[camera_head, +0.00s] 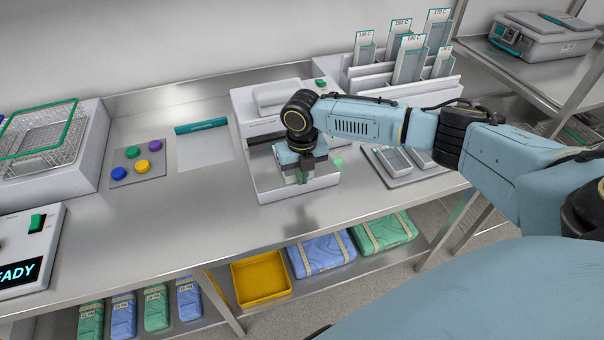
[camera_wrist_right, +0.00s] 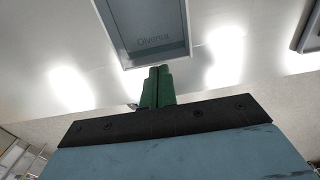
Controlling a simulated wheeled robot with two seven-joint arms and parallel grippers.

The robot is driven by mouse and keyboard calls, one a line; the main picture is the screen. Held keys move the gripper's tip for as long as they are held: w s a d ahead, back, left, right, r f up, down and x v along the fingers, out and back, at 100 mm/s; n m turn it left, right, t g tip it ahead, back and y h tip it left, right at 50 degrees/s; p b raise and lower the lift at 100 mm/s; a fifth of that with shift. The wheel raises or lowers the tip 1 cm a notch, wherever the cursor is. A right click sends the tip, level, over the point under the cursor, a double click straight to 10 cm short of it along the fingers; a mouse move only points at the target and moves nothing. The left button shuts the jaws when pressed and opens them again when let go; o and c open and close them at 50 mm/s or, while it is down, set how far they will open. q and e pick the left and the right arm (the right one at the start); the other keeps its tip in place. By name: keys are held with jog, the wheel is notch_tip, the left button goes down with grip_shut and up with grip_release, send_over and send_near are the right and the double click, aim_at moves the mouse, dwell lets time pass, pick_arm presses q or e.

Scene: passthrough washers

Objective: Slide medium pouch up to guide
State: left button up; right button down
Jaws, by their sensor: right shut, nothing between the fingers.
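My right gripper (camera_head: 303,178) is over the front shelf of the white machine (camera_head: 262,97) and hides part of it. In the right wrist view its green fingers (camera_wrist_right: 158,74) are closed together with nothing between them. Just beyond the fingertips is a pale-framed grey panel (camera_wrist_right: 155,30) with faint lettering; I cannot tell whether it is a pouch or part of the shelf. Two pale, teal-ended packs (camera_head: 393,163) lie on a grey tray to the right; I cannot tell which is medium. A teal bar (camera_head: 201,127) edges a pale sheet; whether it is the guide is unclear. My left gripper is out of view.
A rack (camera_head: 362,86) of upright labelled cards stands behind the arm. A wire basket (camera_head: 40,135) is at the left, near a board (camera_head: 137,173) with coloured knobs. A yellow bin (camera_head: 262,293) stands below.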

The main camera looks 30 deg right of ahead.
jog(key=shift+w+d+b, duration=0.2)
jog(key=shift+w+b, duration=0.45)
jog(key=shift+w, duration=0.2)
jog(key=shift+w+d+b, duration=0.2)
jog(key=shift+w+b, duration=0.4)
jog(key=shift+w, duration=0.2)
jog(key=shift+w+d+b, duration=0.2)
jog(key=shift+w+b, duration=0.45)
jog(key=shift+w, duration=0.2)
jog(key=s+r+p, duration=0.1)
jog(key=r+p, duration=0.1)
jog(key=p, duration=0.1)
jog(key=shift+s+a, duration=0.1)
jog(key=s+r+p, duration=0.1)
jog(key=p, duration=0.1)
jog(key=r+p, duration=0.1)
jog(key=p, duration=0.1)
jog(key=shift+s+a+r, duration=0.1)
jog(key=shift+s+a, duration=0.1)
jog(key=shift+s, duration=0.2)
